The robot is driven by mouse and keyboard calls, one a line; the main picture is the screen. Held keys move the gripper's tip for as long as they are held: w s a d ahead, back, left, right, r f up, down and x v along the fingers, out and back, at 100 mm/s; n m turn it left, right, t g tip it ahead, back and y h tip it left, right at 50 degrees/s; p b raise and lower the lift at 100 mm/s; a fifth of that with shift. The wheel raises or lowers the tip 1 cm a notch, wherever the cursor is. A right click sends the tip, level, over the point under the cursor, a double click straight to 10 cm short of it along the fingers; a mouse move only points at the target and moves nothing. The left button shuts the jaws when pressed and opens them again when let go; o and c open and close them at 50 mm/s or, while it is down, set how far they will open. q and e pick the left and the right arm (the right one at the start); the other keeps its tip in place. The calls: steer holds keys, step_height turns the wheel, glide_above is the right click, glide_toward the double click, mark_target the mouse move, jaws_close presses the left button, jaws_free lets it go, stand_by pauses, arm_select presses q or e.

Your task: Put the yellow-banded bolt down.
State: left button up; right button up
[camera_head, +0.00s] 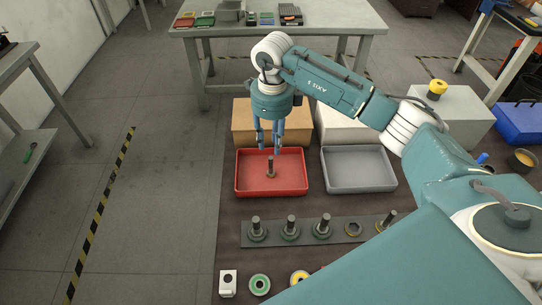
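My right gripper (269,147) hangs from my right arm over the red tray (240,188), fingers pointing down and spread apart. A dark bolt (271,168) stands upright in the red tray just below the fingertips. It looks free of the fingers, with its wider end down; its band colour is too small to be sure of. My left gripper is not in view.
A grey tray (358,185) sits right of the red one. In front, a dark rack (340,238) holds several upright bolts and one empty-looking ring. A white block (228,283), a green ring (260,284) and a yellow ring (299,277) lie nearer. Boxes stand behind the trays.

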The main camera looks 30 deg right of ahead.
steer(key=shift+r+b, duration=0.35)
steer(key=shift+r, duration=1.65)
steer(key=shift+s, duration=0.1)
